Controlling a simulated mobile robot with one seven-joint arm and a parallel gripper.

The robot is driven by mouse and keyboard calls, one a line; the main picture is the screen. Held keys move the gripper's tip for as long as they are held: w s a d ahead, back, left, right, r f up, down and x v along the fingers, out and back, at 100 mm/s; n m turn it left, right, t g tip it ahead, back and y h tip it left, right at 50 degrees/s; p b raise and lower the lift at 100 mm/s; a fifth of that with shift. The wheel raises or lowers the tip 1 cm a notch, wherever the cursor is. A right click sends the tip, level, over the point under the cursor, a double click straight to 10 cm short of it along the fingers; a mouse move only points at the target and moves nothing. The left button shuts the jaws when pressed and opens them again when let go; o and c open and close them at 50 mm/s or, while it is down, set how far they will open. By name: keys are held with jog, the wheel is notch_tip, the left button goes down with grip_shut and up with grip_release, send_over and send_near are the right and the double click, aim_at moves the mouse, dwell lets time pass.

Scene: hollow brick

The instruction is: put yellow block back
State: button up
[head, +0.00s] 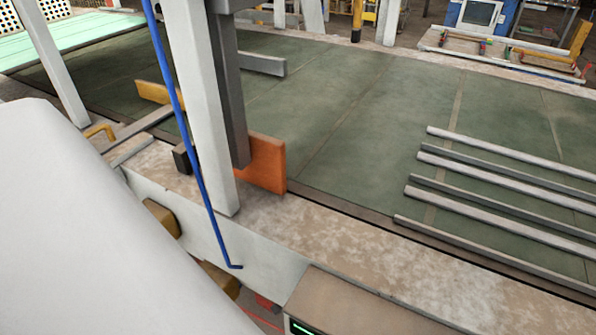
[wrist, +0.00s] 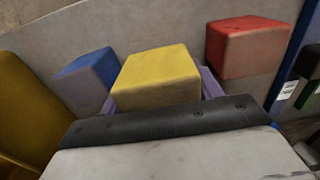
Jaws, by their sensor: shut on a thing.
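The yellow block (wrist: 158,75) is in the middle of the wrist view, just beyond the dark front edge of my gripper (wrist: 160,88). Purplish finger parts show on both sides of it, and my gripper is shut on it. A blue block (wrist: 88,78) is to its left and a red block (wrist: 247,50) to its right; both are apart from it. The underside of the yellow block is hidden. In the head view I cannot make out my gripper or the blocks.
A pale wall or panel (wrist: 150,22) runs behind the blocks. A yellow-brown surface (wrist: 25,105) is at the left of the wrist view. The head view shows a green conveyor bed (head: 370,100) with several metal bars (head: 500,205), an orange plate (head: 265,163) and a pale post (head: 195,100).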

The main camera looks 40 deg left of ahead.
jog(key=shift+f, duration=2.7)
jog(key=shift+f, duration=0.2)
jog(key=o, duration=1.2)
notch_tip(320, 180, up, 12)
jog(key=shift+r, duration=0.25)
jog(key=shift+f, duration=0.1)
